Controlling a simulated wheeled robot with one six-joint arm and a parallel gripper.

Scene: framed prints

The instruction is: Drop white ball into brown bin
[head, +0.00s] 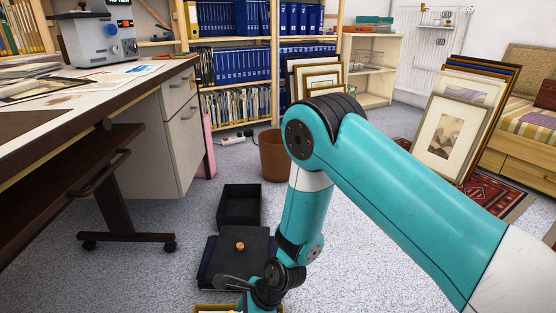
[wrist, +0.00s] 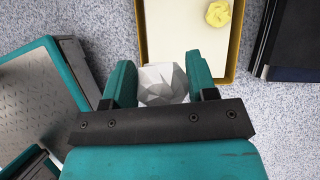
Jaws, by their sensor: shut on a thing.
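The white ball (wrist: 163,84), a faceted, crumpled-looking lump, sits between the two teal fingers of my gripper (wrist: 162,82) in the wrist view. My gripper is shut on it. In the head view my gripper (head: 240,288) is low at the bottom, near the yellow-edged tray, and the white ball cannot be made out there. The brown bin (head: 272,158) stands upright on the floor behind my arm, well beyond the gripper. My arm hides part of its right side.
A yellow-edged tray (wrist: 142,35) holds a yellow crumpled ball (wrist: 219,13). An open black box (head: 239,222) and a dark box (head: 222,262) with a small orange-brown thing (head: 240,246) lie between gripper and bin. A desk (head: 160,75) is left; framed prints (head: 455,125) lean right.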

